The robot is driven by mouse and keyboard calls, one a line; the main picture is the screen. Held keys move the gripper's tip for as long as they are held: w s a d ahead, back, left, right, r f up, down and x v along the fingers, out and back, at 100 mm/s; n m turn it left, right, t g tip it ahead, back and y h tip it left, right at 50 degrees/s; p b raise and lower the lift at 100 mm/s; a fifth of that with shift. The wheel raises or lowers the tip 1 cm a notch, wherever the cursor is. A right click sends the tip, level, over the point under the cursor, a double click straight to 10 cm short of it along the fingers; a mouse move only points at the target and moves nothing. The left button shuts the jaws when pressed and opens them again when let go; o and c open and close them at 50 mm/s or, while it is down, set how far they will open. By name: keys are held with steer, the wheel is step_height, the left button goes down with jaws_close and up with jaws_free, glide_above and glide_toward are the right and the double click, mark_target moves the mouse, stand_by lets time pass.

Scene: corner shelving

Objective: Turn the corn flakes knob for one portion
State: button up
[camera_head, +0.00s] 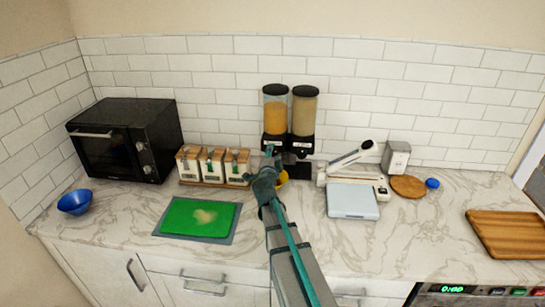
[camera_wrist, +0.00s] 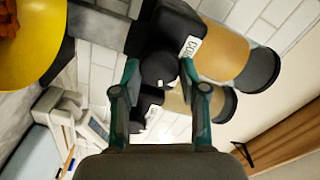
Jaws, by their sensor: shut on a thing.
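The cereal dispenser has two clear canisters with black lids against the back wall. The left canister (camera_head: 275,112) holds orange-yellow flakes, and the right canister (camera_head: 304,115) holds paler contents. In the wrist view, the label on the nearer canister (camera_wrist: 222,52) is partly readable as "COR". My gripper (camera_head: 270,155) is in front of the left unit. In the wrist view, my gripper's fingers (camera_wrist: 160,75) are shut on either side of the round black knob (camera_wrist: 158,67). A yellow bowl (camera_wrist: 35,45) with orange-brown flakes sits below the outlet; its edge shows in the head view (camera_head: 283,178).
Three labelled jars (camera_head: 213,165) and a black microwave (camera_head: 125,138) stand at left. A green cutting board (camera_head: 200,217) lies in front. A white scale (camera_head: 352,200) and a slicer-like device (camera_head: 350,165) stand close on the right. The counter's front edge is clear.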

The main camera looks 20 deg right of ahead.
steer(key=shift+f+m+b, duration=0.15)
steer(key=shift+m+b, duration=0.6)
steer(key=shift+m, duration=1.55)
steer(key=o, duration=1.1)
steer(key=v, duration=1.2)
steer(key=shift+s, duration=0.1)
